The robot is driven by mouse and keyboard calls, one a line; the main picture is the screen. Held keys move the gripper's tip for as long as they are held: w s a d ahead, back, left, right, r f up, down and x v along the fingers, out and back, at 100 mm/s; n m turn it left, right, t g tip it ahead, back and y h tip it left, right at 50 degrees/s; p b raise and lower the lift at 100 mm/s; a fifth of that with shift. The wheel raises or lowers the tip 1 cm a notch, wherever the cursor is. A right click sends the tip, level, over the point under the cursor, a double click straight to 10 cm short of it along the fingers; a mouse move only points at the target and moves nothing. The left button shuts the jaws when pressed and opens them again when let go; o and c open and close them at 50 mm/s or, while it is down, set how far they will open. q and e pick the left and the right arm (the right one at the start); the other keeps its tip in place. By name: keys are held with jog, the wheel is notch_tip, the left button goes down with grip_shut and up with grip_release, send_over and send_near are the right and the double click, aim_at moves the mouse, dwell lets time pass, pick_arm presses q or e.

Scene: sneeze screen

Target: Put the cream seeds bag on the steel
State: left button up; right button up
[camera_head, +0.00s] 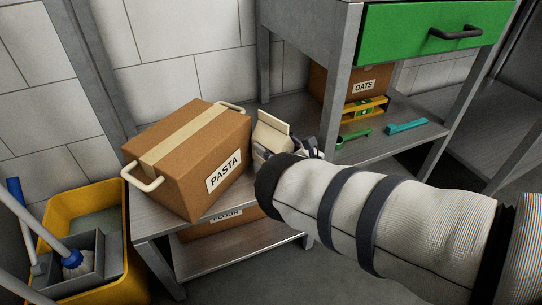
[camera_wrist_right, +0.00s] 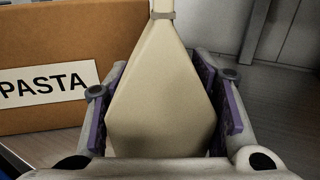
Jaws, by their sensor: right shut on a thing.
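The cream seeds bag (camera_head: 271,132) is held upright in my right gripper (camera_head: 287,150), just right of the pasta box. In the right wrist view the bag (camera_wrist_right: 162,95) fills the space between the two purple-padded fingers (camera_wrist_right: 165,110), with its tied neck at the top. A grey steel table top (camera_head: 160,222) lies under the pasta box and near the bag. I cannot tell whether the bag's base touches the steel, as my gripper and arm hide it. My left gripper is not in view.
The pasta box (camera_head: 190,155) with cream handles takes up much of the steel top. A flour box (camera_head: 225,219) sits below. A green drawer (camera_head: 430,35) overhangs a shelf with an oats box (camera_head: 366,82), a yellow level (camera_head: 365,109) and a teal tool (camera_head: 406,126). A yellow mop bucket (camera_head: 122,265) stands left.

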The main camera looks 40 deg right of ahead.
notch_tip(320, 180, down, 3)
jog(key=shift+f+b, duration=0.15)
jog(key=shift+b, duration=0.35)
jog(key=shift+r, duration=0.2)
jog(key=shift+f, duration=0.1)
jog(key=o, duration=1)
jog(key=shift+f, duration=0.15)
jog(key=o, duration=0.5)
